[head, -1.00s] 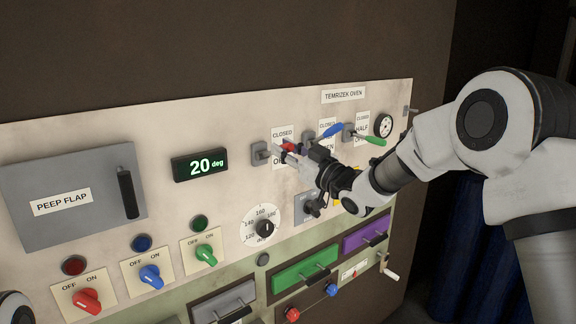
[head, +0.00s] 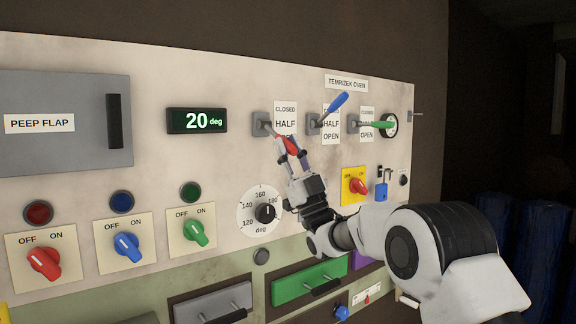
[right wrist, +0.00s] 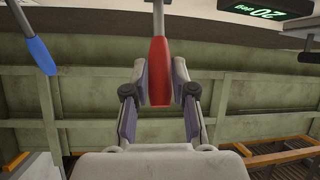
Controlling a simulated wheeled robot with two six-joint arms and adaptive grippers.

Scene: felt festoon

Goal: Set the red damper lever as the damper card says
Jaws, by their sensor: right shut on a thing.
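The red damper lever (head: 288,144) is the leftmost of three levers on the oven panel. It slants down and to the right from its grey mount (head: 262,124), its tip below the HALF mark and near OPEN on its label. My right gripper (head: 292,152) is shut on its red handle. In the right wrist view the red handle (right wrist: 159,70) lies between the two fingers of the gripper (right wrist: 159,88). The CLOSED, HALF, OPEN label (head: 286,108) is partly hidden by the lever and fingers. I see no damper card. My left gripper is not in view.
A blue lever (head: 338,103) slants upward just right of the red one, and a green lever (head: 380,125) points right. A dial (head: 266,212) is close below my right gripper. A yellow-plated red switch (head: 357,186) sits beside my right arm.

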